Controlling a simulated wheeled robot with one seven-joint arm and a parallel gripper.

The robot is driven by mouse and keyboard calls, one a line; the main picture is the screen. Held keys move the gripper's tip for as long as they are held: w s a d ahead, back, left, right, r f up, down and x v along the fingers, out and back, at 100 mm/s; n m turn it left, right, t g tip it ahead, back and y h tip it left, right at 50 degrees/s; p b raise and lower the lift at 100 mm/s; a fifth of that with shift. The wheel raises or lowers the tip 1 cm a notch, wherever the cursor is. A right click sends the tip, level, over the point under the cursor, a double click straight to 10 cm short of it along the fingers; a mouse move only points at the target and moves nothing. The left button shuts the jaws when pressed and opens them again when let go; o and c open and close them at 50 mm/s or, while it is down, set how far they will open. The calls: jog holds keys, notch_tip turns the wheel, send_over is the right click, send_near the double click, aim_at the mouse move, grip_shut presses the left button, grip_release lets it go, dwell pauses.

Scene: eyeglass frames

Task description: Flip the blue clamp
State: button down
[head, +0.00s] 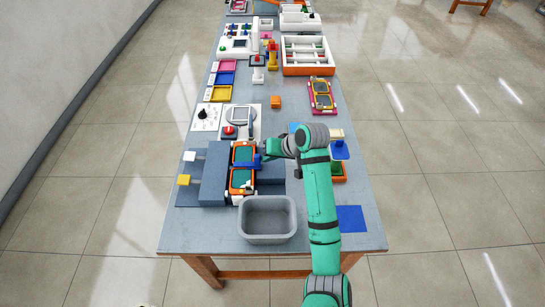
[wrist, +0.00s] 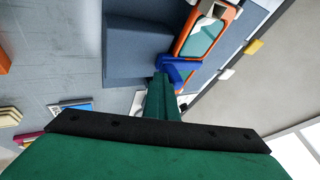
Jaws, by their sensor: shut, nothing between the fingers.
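The blue clamp (head: 243,163) lies across the middle of an orange eyeglass frame (head: 242,180) with green lenses, which sits between grey-blue blocks. In the wrist view the blue clamp (wrist: 178,70) is beside the frame's near lens (wrist: 200,38). My gripper (head: 262,157) is at the clamp's right end in the head view. In the wrist view my green fingers (wrist: 160,92) are together, with their tips close to or touching the clamp. Nothing shows between them. My wrist hides part of the clamp's right side in the head view.
A grey bin (head: 267,235) stands in front of the fixture. A blue mat (head: 351,219) lies at the front right. A small orange cube (head: 275,102), trays and a magenta-and-yellow frame (head: 321,94) stand farther back. Yellow and white knobs (head: 183,180) stick out at left.

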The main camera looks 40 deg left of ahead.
jog(key=shift+s+a, duration=0.2)
jog(key=shift+w+d, duration=0.35)
jog(key=shift+d, duration=0.1)
jog(key=w+d, duration=0.1)
jog(key=w+d+r, duration=0.1)
jog(key=d, duration=0.1)
jog(key=shift+w+d+r, duration=0.1)
jog(key=shift+w+d, duration=0.05)
jog(key=shift+d, duration=0.15)
jog(key=v, duration=0.8)
jog(key=shift+r, duration=0.2)
jog(key=shift+d, duration=0.1)
